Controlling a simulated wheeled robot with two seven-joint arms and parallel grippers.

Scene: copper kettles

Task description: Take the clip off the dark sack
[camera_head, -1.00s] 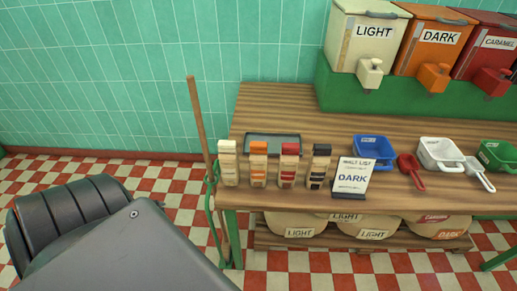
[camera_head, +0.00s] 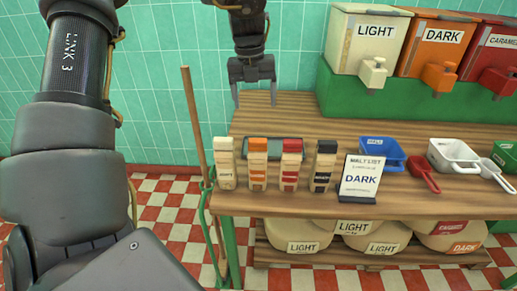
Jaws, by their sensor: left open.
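The dark sack (camera_head: 440,243) lies on the low shelf under the table at the right, a tan sack with an orange DARK label. Its upper part is hidden by the table edge and I cannot make out a clip on it. My left gripper (camera_head: 255,101) points down with its fingers spread, open and empty, above the back left part of the table. It is far up and to the left of the dark sack. My right gripper is not in view.
Two LIGHT sacks (camera_head: 296,232) lie left of the dark sack, with others behind. On the table (camera_head: 300,112) stand several striped blocks (camera_head: 258,165), a DARK sign (camera_head: 360,180), scoops and bins (camera_head: 455,154). Dispensers (camera_head: 365,45) stand behind. A wooden pole (camera_head: 193,120) leans at the table's left.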

